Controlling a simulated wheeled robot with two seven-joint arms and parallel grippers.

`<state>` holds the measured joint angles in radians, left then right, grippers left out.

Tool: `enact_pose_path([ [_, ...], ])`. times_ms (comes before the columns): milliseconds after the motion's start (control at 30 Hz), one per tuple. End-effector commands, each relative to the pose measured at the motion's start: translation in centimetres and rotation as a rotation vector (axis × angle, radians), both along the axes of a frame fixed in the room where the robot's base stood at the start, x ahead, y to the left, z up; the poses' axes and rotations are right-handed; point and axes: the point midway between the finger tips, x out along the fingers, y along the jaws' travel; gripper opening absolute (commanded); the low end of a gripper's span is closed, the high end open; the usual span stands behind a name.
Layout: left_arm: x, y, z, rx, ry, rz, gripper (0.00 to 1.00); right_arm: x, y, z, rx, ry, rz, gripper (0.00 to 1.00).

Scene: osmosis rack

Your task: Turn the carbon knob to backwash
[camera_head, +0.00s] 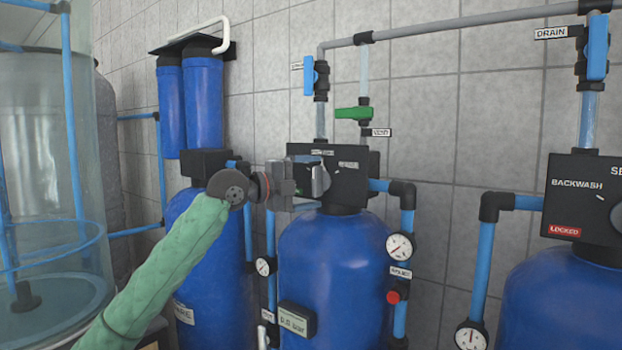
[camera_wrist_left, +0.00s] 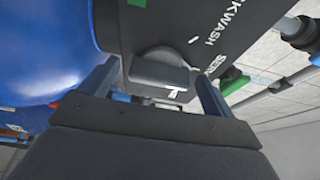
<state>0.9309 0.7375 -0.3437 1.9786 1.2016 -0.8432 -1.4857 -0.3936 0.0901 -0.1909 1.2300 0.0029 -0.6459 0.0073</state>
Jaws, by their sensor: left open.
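My left gripper (camera_head: 302,180) is at the black valve head (camera_head: 350,178) on top of the middle blue tank (camera_head: 335,260). The left wrist view shows the grey knob (camera_wrist_left: 160,66) on the black panel (camera_wrist_left: 185,22). My left gripper (camera_wrist_left: 156,78) is open there, one finger on each side of the knob; whether either finger touches it I cannot tell. "BACKWASH" is partly readable on the panel, with a cut-off "SE..." label beside it. In the head view my gripper covers most of the knob. My right gripper is out of view.
A second valve head (camera_head: 580,195) with a red "LOCKED" label stands at right on another blue tank (camera_head: 560,300). A green-handled valve (camera_head: 353,113), gauges (camera_head: 399,246) and blue pipes surround the middle tank. A clear tank (camera_head: 40,170) stands at left.

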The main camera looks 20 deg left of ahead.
Motion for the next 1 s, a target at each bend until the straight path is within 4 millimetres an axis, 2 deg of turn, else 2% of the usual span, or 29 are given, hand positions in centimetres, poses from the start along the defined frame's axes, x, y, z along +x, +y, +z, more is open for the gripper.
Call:
enact_pose_path([
  [400, 0.32, -0.28, -0.05, 0.001, 0.001, 0.000, 0.87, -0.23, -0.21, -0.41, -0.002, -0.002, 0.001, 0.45],
  [600, 0.31, -0.28, -0.06, 0.001, 0.001, 0.000, 0.48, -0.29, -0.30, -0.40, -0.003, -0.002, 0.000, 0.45],
  [633, 0.31, -0.28, -0.06, 0.001, 0.001, 0.000, 0.44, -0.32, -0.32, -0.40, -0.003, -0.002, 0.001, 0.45],
  [933, 0.31, -0.31, -0.26, -0.025, 0.011, 0.000, 0.45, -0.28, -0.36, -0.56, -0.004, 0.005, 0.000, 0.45],
  [1000, 0.32, -0.32, -0.37, -0.047, 0.018, 0.000, 0.45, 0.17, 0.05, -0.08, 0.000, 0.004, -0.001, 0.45],
])
